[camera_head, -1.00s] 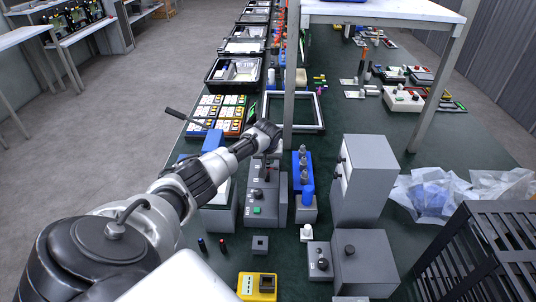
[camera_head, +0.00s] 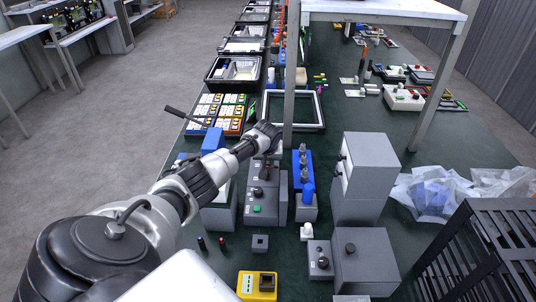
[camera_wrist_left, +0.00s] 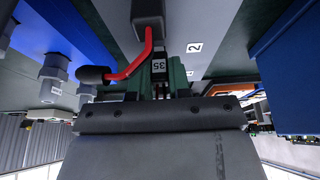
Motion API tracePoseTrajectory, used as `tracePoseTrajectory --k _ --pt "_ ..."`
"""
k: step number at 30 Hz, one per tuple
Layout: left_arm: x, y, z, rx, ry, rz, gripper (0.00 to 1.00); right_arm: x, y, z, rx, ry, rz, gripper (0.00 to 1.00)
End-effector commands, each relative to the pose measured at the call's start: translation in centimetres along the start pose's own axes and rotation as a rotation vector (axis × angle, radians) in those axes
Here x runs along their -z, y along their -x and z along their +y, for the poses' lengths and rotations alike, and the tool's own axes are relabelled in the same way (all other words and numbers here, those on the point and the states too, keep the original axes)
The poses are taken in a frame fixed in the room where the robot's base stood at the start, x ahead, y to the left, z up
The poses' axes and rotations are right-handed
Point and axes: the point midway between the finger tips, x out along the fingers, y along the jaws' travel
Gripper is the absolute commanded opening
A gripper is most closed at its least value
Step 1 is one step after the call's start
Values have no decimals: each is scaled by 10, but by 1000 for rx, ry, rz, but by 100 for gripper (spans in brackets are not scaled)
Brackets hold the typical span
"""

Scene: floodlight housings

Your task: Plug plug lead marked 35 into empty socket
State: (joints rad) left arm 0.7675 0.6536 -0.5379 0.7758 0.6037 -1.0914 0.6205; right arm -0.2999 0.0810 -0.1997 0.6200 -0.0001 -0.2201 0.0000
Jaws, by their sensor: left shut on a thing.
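My left gripper (camera_head: 268,136) is above the back of a grey control box (camera_head: 262,208) with a green button and dark knobs. In the left wrist view, the black plug marked 35 (camera_wrist_left: 157,68) sits between the green finger pads of the shut gripper (camera_wrist_left: 156,80). A red lead (camera_wrist_left: 138,65) bends beside it, running from a dark grey block (camera_wrist_left: 150,18) to a black end piece (camera_wrist_left: 92,75). A label marked 2 (camera_wrist_left: 194,47) is on the grey surface to the right. The empty socket cannot be made out, and the plug is hidden in the head view.
A blue block with grey fittings (camera_head: 301,172) stands right of the control box. A tall grey cabinet (camera_head: 366,170), a yellow box (camera_head: 257,285) and a black slatted crate (camera_head: 490,250) stand nearby. A table leg (camera_head: 289,100) rises just beyond my gripper.

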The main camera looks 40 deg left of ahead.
Motion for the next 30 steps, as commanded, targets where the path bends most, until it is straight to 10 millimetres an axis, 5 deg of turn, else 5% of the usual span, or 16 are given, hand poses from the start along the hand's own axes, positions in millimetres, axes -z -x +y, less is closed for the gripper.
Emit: tracePoseTrajectory --k 10,11,16,30 --pt "-2 -4 0 0 0 0 0 0 -3 -2 2 -1 0 48" --pt "-2 -4 0 0 0 0 21 0 -3 -2 2 -1 0 48" --pt "-2 -4 0 0 0 0 47 0 -3 -2 2 -1 0 48" --pt "-1 8 -1 0 0 1 48 0 2 -2 2 -1 0 48"
